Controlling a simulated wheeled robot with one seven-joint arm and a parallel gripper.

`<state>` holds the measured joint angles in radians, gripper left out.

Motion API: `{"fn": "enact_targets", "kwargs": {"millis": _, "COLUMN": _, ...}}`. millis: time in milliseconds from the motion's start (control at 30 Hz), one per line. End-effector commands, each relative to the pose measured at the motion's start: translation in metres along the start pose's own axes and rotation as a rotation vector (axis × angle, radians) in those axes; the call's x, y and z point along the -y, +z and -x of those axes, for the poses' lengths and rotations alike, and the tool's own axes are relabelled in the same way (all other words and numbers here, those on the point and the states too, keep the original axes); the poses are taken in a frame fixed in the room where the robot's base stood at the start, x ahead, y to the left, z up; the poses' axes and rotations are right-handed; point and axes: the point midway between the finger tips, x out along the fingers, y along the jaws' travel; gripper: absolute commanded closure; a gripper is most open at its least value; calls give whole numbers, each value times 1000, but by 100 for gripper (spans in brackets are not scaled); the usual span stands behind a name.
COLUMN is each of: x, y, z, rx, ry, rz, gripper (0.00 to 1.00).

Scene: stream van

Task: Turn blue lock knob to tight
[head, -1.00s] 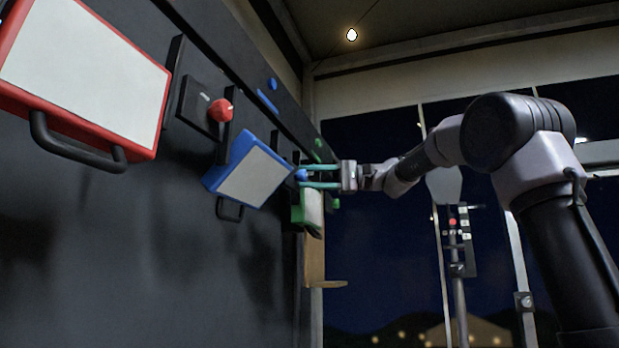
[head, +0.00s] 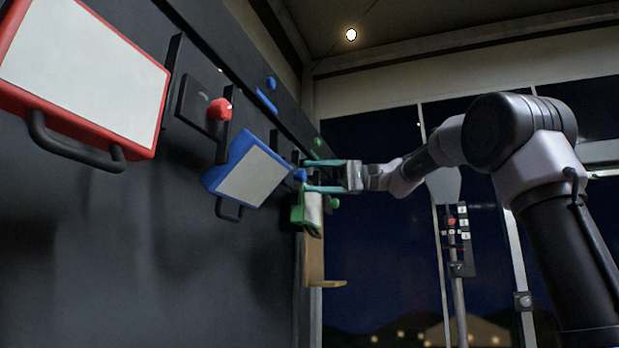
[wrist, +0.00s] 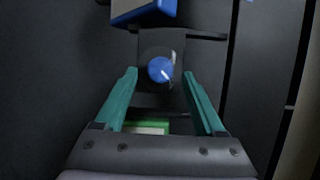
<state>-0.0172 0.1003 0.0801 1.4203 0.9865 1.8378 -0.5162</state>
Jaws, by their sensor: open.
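The blue lock knob (wrist: 161,69) is a small round knob with a pale pointer line, on a dark plate on the wall. In the head view the knob (head: 301,174) sits just right of the tilted blue case. My gripper (wrist: 160,82) is open, with one teal finger on each side of the knob and a gap to both. In the head view my gripper (head: 312,176) reaches in from the right, its fingers above and below the knob. Pale marks show beside the knob; I cannot read them.
The blue case (head: 252,176) hangs tilted left of the knob. A green case (head: 313,208) hangs close beyond my fingers. A red case (head: 85,75) and a red knob (head: 219,109) are at the left. A wooden bracket (head: 315,265) is below.

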Motion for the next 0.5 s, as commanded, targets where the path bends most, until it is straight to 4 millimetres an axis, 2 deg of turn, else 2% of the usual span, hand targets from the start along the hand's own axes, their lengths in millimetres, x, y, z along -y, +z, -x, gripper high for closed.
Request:
{"fn": "enact_targets", "kwargs": {"millis": 300, "x": 0, "y": -1, "z": 65, "rx": -5, "ry": 0, "rz": -1, "gripper": 29}}
{"fn": "enact_targets", "kwargs": {"millis": 500, "x": 0, "y": 0, "z": 88, "rx": -2, "ry": 0, "rz": -1, "gripper": 29}}
